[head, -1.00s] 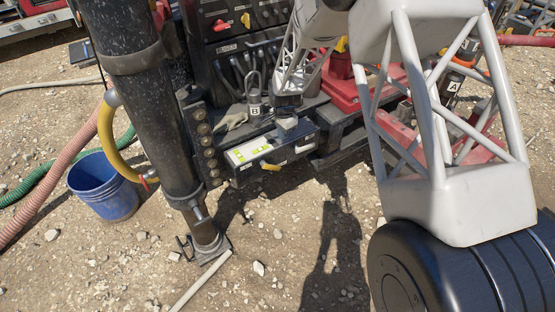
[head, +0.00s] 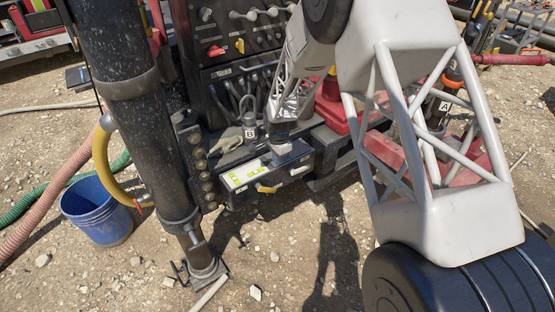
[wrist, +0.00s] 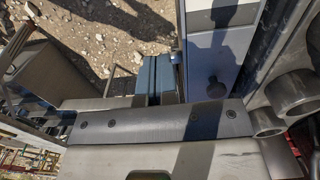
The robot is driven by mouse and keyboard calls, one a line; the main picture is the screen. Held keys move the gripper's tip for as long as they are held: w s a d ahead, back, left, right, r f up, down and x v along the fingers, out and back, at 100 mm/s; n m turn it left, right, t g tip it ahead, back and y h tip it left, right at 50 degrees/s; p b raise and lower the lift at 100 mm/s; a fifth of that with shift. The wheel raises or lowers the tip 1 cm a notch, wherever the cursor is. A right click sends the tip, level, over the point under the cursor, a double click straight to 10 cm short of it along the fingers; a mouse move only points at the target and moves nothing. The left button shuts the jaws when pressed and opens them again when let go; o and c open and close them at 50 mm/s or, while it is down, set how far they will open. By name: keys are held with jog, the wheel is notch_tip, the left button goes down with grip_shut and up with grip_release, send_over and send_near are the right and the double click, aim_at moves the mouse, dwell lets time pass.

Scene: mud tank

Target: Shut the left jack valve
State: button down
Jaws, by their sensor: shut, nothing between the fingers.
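A dark box (head: 226,193) with white and yellow-green labels on top juts from the front of the machine in the head view. A yellow handle (head: 268,188) sticks out low on its front face. A second, paler handle (head: 300,170) shows to its right. No readable label tells me which is the left jack valve. My gripper (head: 281,147) is over the right part of the box top, behind the yellow handle. In the wrist view its fingers (wrist: 159,80) are together and hold nothing. A dark round knob (wrist: 215,87) shows to their right. Any contact cannot be judged.
A thick black post (head: 135,110) stands left of the box, with a yellow hose (head: 108,165) and a blue bucket (head: 97,211) beside it. The control panel (head: 245,50) with red and yellow levers rises behind. Open gravel lies in front.

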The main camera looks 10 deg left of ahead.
aim_at(266, 188)
notch_tip(266, 188, down, 9)
jog(key=shift+r, duration=0.2)
jog(key=shift+s+a+f, duration=0.55)
jog(key=shift+f, duration=0.2)
jog(key=shift+s+a+f, duration=0.35)
jog(key=shift+a+f, duration=0.05)
jog(key=shift+f, duration=0.2)
jog(key=shift+d+f, duration=0.1)
jog(key=shift+f, duration=0.3)
jog(key=shift+w+r, duration=0.1)
jog(key=shift+r, duration=0.05)
